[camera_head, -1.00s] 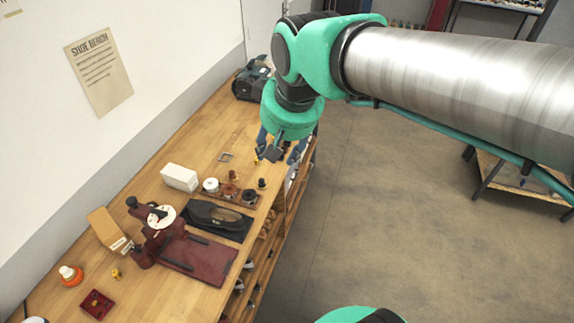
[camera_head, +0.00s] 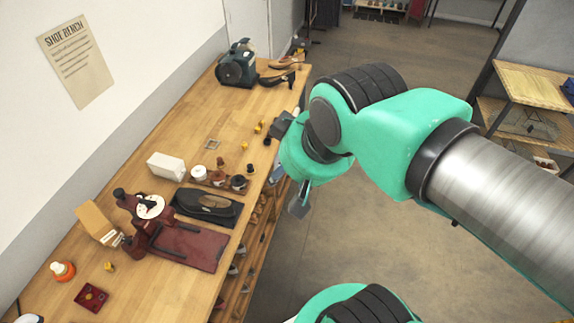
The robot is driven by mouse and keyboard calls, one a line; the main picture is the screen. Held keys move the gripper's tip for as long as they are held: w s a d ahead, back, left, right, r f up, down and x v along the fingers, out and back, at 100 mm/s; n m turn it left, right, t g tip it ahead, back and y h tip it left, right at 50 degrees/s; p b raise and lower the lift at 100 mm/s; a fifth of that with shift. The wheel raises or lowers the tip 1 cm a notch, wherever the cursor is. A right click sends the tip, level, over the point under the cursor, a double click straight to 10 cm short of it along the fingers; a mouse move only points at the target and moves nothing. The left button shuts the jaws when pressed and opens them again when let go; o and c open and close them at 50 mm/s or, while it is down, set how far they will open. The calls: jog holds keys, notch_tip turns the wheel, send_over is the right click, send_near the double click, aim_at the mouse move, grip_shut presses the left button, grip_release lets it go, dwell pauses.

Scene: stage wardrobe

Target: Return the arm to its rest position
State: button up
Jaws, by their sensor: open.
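My arm reaches in from the right, with green joint covers and a silver link. My gripper (camera_head: 286,193) hangs below the green wrist, just off the bench's right edge. It is partly hidden behind the wrist, and I see nothing held in it. The wooden workbench (camera_head: 140,291) runs along the wall on the left.
On the bench are a dark red press (camera_head: 188,246), a black shoe (camera_head: 207,206), a white box (camera_head: 167,166), a tray of jars (camera_head: 213,181) and a dark machine (camera_head: 237,66) at the far end. Lower shelves show under the bench edge. The concrete floor (camera_head: 390,250) right of the bench is clear.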

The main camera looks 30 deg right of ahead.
jog(key=shift+f, duration=0.1)
notch_tip(320, 180, down, 10)
jog(key=b, duration=1)
jog(key=shift+f+b, duration=0.2)
jog(key=shift+b, duration=0.15)
